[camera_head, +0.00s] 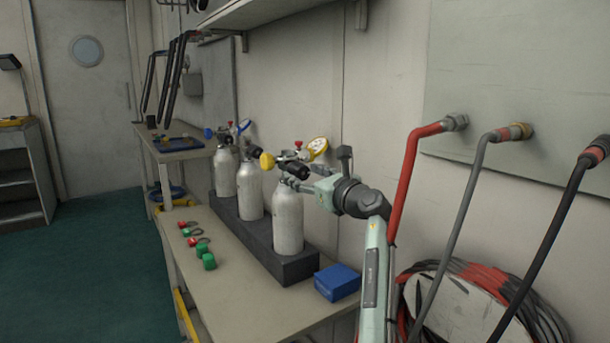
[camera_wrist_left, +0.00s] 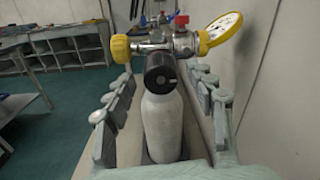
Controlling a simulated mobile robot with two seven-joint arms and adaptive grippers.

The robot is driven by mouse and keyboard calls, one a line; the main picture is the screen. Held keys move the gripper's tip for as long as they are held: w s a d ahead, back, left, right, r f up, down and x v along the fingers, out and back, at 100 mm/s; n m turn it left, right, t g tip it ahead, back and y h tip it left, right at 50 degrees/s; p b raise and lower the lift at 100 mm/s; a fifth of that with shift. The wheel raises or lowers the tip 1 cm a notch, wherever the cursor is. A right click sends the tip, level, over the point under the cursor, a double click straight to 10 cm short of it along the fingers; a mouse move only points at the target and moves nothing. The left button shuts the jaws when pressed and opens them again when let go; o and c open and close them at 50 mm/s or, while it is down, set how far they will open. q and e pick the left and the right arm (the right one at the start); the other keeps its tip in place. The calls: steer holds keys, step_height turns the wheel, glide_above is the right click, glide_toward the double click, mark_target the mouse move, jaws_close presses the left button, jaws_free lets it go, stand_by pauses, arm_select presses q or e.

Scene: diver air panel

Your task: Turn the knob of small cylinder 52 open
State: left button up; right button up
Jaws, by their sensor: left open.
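Three small white cylinders stand upright in a dark rack (camera_head: 301,269); I cannot read a number on any. The nearest cylinder (camera_head: 288,222) carries a metal valve with a black knob (camera_wrist_left: 160,70), a yellow knob (camera_head: 267,161), a red part (camera_head: 298,144) and a yellow-rimmed gauge (camera_head: 317,147). My left gripper (camera_head: 293,178) is at this cylinder's valve. In the left wrist view its open fingers (camera_wrist_left: 163,80) stand left and right of the cylinder's top, with the black knob facing the camera between them. I see gaps on both sides. My right gripper is not in view.
The bench (camera_head: 240,300) also holds a blue box (camera_head: 337,281) and several green and red fittings (camera_head: 203,250). A red hose (camera_head: 412,180) and a grey hose (camera_head: 463,210) hang from the wall beside my left arm. The bench's front left is clear.

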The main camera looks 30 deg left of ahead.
arm_select(q)
steer(key=c, duration=1.2)
steer(key=shift+o, duration=0.2)
